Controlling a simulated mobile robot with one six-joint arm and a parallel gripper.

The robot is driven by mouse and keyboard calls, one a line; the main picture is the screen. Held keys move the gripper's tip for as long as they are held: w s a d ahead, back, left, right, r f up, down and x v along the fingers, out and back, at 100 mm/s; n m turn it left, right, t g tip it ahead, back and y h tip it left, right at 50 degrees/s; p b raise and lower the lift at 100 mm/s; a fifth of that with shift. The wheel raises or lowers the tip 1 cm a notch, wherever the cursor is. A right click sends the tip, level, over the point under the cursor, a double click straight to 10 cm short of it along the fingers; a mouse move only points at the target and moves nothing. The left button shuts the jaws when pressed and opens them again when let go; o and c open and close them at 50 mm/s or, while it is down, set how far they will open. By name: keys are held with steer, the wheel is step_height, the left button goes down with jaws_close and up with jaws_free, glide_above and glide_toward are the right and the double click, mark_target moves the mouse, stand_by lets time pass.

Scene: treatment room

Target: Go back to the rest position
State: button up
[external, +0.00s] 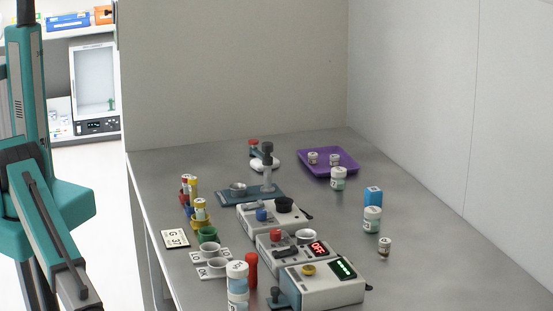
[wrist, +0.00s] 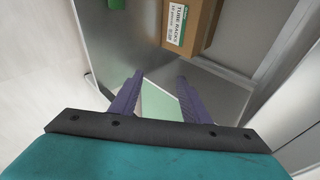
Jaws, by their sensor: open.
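My gripper (wrist: 158,84) shows in the wrist view with its two purple-grey fingers spread apart and nothing between them. Past the fingers lie a grey surface and a pale green panel (wrist: 160,105). In the external view my teal arm stands at the left edge, to the left of the grey table (external: 420,245). The fingers are out of that picture. The arm is apart from the things on the table.
Several devices, including one with an OFF display (external: 317,247), cups and jars crowd the table. A purple tray (external: 345,153) holds two small jars at the back. A cardboard box labelled tube racks (wrist: 188,25) is near the gripper. The table's right front is clear.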

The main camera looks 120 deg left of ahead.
steer(key=s+a+f+n+g+p, duration=0.1)
steer(key=s+a+f+n+g, duration=0.3)
steer(key=s+a, duration=0.45)
steer(key=s+a+f+n+g+p, duration=0.15)
steer(key=s+a+f+g, duration=0.25)
steer(key=s+a+f, duration=0.45)
steer(key=s+r+n+g+h+p, duration=0.1)
steer(key=s+n+g+h+p, duration=0.2)
steer(key=s, duration=2.2)
steer(key=n+g+h, duration=0.1)
steer(key=n+g, duration=0.1)
steer(key=g, duration=0.1)
steer(key=shift+s+d+n+g+h+p, duration=0.2)
steer(key=shift+d+n+g+h+p, duration=0.1)
steer(key=shift+n+g+h, duration=0.1)
